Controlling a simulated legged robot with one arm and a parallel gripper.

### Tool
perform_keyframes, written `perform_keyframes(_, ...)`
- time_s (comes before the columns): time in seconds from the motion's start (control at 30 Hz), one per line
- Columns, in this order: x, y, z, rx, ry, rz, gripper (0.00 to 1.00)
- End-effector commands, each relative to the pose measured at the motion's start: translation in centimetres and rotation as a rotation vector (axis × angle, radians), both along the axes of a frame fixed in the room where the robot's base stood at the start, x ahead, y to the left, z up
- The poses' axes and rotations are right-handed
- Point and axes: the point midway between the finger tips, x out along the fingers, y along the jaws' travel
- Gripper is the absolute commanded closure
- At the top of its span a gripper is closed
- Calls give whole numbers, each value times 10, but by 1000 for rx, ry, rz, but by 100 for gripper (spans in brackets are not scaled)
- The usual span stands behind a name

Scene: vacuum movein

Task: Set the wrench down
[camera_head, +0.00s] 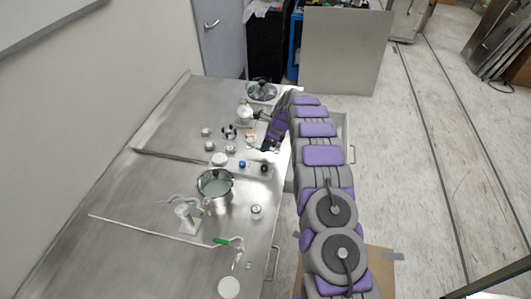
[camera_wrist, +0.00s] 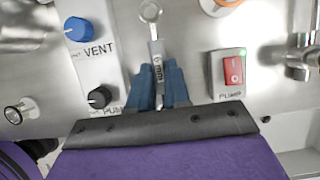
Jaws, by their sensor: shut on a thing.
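In the wrist view my gripper (camera_wrist: 160,80) has its two blue fingers closed around the shank of a silver wrench (camera_wrist: 150,14). The wrench points away from me, ring end at the top of the picture, over a metal panel surface. In the head view my gripper (camera_head: 269,147) is low over the right part of the steel bench (camera_head: 150,190), just behind the black knob. The wrench is too small to make out there. I cannot tell whether the wrench touches the surface.
Left of the wrench are a blue VENT knob (camera_wrist: 77,29) and a black PUMP knob (camera_wrist: 99,97). Right of it are a red switch (camera_wrist: 232,70) and a metal valve (camera_wrist: 302,58). The bench's front left is mostly clear.

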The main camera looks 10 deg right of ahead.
Motion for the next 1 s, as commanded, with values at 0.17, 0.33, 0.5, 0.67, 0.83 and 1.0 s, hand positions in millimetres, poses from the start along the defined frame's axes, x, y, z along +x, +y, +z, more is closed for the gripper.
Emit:
perform_keyframes(0.17,0,-3,-18,2,0,0,100)
perform_keyframes(0.33,0,-5,-38,4,0,-1,100)
perform_keyframes(0.5,0,-3,-37,2,-2,0,100)
perform_keyframes(0.67,0,-2,-38,1,-2,1,80)
perform_keyframes(0.83,0,-1,-38,0,-2,1,64)
perform_keyframes(1.0,0,-3,-38,2,-2,0,58)
